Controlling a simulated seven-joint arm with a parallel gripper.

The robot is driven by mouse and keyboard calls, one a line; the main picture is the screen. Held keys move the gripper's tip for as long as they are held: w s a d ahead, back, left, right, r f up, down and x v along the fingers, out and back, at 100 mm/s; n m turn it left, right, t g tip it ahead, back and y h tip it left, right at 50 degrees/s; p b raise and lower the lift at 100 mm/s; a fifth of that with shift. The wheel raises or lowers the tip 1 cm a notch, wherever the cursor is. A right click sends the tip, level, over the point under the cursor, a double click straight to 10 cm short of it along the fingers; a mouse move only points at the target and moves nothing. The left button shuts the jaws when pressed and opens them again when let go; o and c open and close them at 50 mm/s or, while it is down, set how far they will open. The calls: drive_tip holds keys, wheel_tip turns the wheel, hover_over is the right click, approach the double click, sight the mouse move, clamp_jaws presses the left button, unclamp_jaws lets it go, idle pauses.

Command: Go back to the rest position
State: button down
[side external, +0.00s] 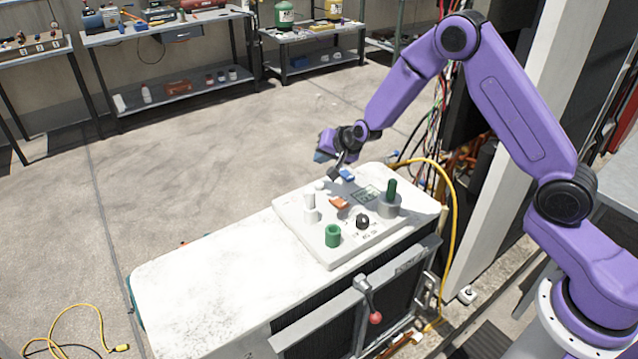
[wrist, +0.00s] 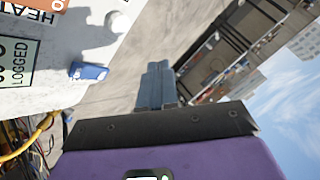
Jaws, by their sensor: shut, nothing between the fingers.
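My gripper (side external: 334,174) is shut and empty. It hangs just above the far edge of the white control panel (side external: 329,257), near the blue switch (side external: 347,174). In the wrist view my gripper's closed fingers (wrist: 156,86) point out over the floor, with the blue switch (wrist: 88,71) off to their left. The panel carries a white knob (side external: 310,208), an orange switch (side external: 339,202), a green button (side external: 333,236), a black knob (side external: 362,221) and a green lever (side external: 391,190). My arm is bent, its elbow high above the panel.
The panel lies on a white condenser unit (side external: 190,283) with a red-tipped handle (side external: 375,317) on its front. A yellow cable (side external: 453,215) and loose wires run close beside the unit. Workbenches (side external: 170,25) stand at the back. The floor (side external: 215,140) between is mostly clear.

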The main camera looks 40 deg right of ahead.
idle(0.6)
drive_tip(key=s+a+r+n+g+y, duration=0.1)
drive_tip(key=s+a+r+n+g, duration=0.15)
drive_tip(key=s, duration=0.45)
drive_tip(key=s+a+r+n+g+y, duration=0.1)
drive_tip(key=s+a+r+n, duration=0.25)
drive_tip(key=s, duration=0.35)
drive_tip(key=s+a+r+n+g+y, duration=0.1)
drive_tip(key=s+a+r+n+g, duration=0.2)
drive_tip(key=s, duration=0.4)
drive_tip(key=s+d+r+n+h, duration=0.1)
drive_tip(key=s+d+n, duration=0.2)
drive_tip(key=s, duration=0.5)
drive_tip(key=s+d+r+n+g+h, duration=0.1)
drive_tip(key=s+d+n, duration=0.2)
drive_tip(key=s, duration=0.6)
drive_tip(key=s+d+r+n+g+h, duration=0.1)
drive_tip(key=s+d+n, duration=0.3)
drive_tip(key=s, duration=0.5)
drive_tip(key=shift+r+n+h, duration=0.3)
drive_tip(key=shift+r+n, duration=0.05)
drive_tip(key=shift+n, duration=0.35)
